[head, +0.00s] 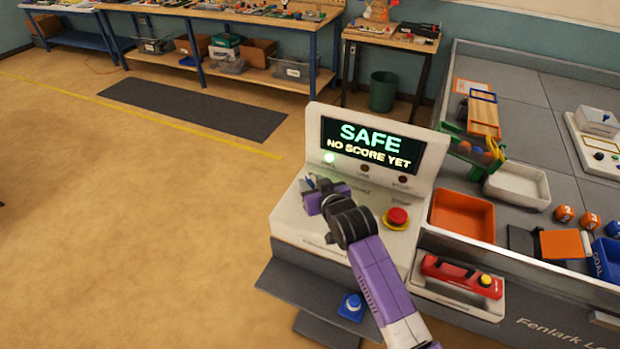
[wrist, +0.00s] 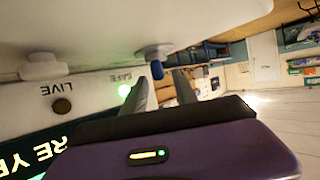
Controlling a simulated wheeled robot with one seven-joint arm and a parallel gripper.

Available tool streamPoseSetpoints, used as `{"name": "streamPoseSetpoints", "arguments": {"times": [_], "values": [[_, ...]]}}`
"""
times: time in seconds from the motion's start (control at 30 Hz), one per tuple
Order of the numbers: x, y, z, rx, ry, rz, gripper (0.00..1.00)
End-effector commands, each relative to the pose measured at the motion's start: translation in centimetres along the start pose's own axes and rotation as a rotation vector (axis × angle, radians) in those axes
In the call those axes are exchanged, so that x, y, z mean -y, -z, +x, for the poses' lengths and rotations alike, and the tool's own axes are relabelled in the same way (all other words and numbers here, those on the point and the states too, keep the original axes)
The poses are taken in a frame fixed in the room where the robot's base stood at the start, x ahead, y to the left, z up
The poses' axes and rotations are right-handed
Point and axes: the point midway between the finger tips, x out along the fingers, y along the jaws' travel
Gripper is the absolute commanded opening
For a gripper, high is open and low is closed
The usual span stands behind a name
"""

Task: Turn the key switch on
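A white sloped console (head: 290,222) stands in front of me, its screen (head: 370,148) reading "SAFE, NO SCORE YET". My gripper (head: 311,182) is over the left part of the console top, and its tips hide most of the switch there in the head view. In the wrist view, a key switch with a blue key (wrist: 157,70) on a grey round base lies just beyond my fingertips (wrist: 160,82). The fingers are apart, with a clear gap. I cannot tell whether they touch the key. The green SAFE lamp (wrist: 125,90) is lit; the LIVE lamp (wrist: 62,106) is dark.
A red stop button (head: 397,216) on a yellow ring is right of my arm. A white knob (wrist: 43,68) is near the key in the wrist view. An orange tray (head: 462,216) and red-handled device (head: 461,277) stand further right. The floor left of the console is clear.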

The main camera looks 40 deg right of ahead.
Motion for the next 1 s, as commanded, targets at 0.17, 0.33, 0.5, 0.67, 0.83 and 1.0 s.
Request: {"name": "streamPoseSetpoints", "arguments": {"times": [0.17,0.33,0.5,0.67,0.83,1.0], "values": [[0.0,0.0,1.6,0.001,0.0,0.001,0.35],[0.0,0.0,2.2,0.0,0.0,0.0,0.35],[0.0,0.0,2.2,0.0,0.0,0.0,0.35],[0.0,0.0,2.2,0.0,0.0,0.0,0.13],[0.0,0.0,2.2,0.0,0.0,0.0,0.0],[0.0,-0.1,2.2,0.0,-0.002,0.001,0.0]]}}
